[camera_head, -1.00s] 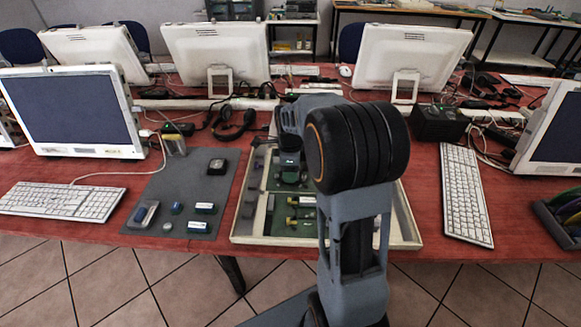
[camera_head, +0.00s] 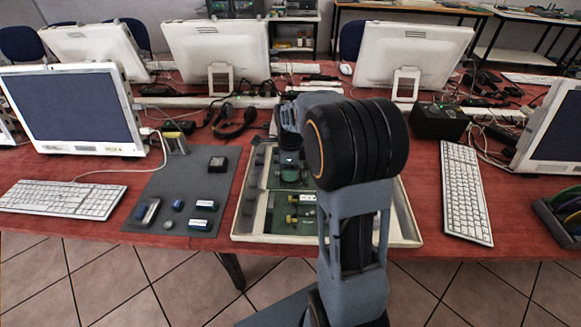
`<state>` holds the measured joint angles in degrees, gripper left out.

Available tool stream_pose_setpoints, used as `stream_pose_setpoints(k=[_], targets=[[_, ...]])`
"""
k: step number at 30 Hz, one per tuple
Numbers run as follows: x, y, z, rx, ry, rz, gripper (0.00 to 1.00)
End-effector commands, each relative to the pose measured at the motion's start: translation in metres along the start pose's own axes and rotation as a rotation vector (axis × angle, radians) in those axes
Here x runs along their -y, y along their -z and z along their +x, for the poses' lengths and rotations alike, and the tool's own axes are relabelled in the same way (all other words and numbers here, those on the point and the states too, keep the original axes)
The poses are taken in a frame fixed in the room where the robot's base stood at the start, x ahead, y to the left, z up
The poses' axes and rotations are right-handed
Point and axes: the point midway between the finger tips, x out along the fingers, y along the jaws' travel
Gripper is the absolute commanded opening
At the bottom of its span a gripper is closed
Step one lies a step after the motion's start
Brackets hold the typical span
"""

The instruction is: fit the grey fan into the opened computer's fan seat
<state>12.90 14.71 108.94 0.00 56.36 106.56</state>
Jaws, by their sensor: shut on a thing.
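The opened computer (camera_head: 412,226) is a shallow cream case with a green board inside, lying near the table's front edge. My gripper (camera_head: 290,174) points down inside the case outline, left of my large black arm joint. It is shut on a small dark grey piece, which I take to be the grey fan; the fingers and the small size hide its shape. My arm covers the right middle of the case. I cannot make out the fan seat, nor tell whether the held piece touches the case floor.
A grey mat (camera_head: 160,200) left of the case holds a black square part (camera_head: 217,164) and several small parts. Keyboards (camera_head: 466,190) flank the work area. Headphones (camera_head: 235,122) and cables lie behind. A black box (camera_head: 438,123) stands at back right.

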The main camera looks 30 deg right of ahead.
Motion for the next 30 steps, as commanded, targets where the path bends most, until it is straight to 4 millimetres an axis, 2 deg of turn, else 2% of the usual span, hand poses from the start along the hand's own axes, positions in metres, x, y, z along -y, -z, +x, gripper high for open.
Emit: stream_pose_setpoints(k=[30], targets=[[0.000, 0.000, 0.013, 0.000, 0.000, 0.000, 0.31]])
